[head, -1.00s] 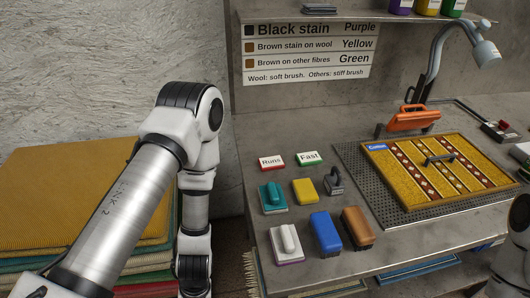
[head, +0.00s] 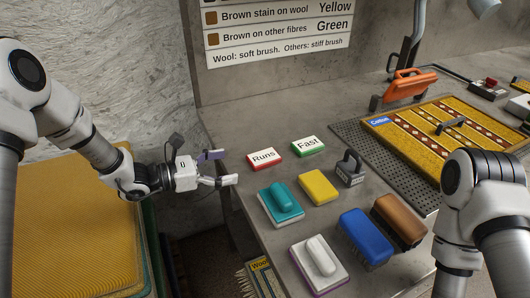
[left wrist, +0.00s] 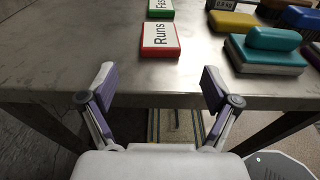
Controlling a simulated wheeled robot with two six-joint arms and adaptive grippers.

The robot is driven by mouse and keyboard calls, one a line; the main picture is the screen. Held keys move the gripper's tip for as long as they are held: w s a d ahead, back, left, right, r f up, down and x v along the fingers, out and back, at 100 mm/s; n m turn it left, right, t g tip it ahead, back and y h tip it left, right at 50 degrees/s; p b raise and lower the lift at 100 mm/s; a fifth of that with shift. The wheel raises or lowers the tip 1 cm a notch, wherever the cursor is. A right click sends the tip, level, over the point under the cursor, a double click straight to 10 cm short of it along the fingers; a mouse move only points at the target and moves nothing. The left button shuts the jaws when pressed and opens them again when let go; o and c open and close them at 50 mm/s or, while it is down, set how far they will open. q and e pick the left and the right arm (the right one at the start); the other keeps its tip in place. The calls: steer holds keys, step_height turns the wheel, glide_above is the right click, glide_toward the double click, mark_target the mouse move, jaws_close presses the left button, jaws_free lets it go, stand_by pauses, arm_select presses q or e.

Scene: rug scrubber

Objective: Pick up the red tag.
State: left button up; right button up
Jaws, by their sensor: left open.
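The red tag (head: 264,159) is a small white-topped block with red sides, marked "Runs". It lies flat near the left edge of the metal table. My left gripper (head: 224,168) is open and empty, just left of the tag and apart from it. In the left wrist view the red tag (left wrist: 160,39) lies ahead of the open fingers (left wrist: 157,82), beyond the table's edge. My right arm shows at the lower right in the head view, but its gripper is out of view.
A green tag marked "Fast" (head: 308,146) lies right beside the red one. A rug (head: 415,170) lies on a perforated mat. The table edge lies near my left gripper.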

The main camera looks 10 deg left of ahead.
mark_target(260, 158)
arm_select(q)
steer(key=shift+w+d+f, duration=0.2)
steer(key=shift+w+d, duration=0.15)
steer(key=shift+w, duration=0.2)
steer(key=shift+w+d+f, duration=0.15)
steer(key=shift+w+d, duration=0.15)
steer(key=shift+w, duration=0.2)
steer(key=d, duration=0.2)
steer(key=d+r, duration=0.1)
steer(key=shift+w+d+p, duration=0.1)
steer(key=shift+w+p, duration=0.25)
steer(key=x, duration=0.3)
steer(key=shift+w+d+f, duration=0.1)
steer(key=shift+w+f, duration=0.1)
steer(key=shift+f, duration=0.05)
steer(key=shift+s+r, duration=0.1)
steer(key=shift+c, duration=0.2)
steer(key=c, duration=1)
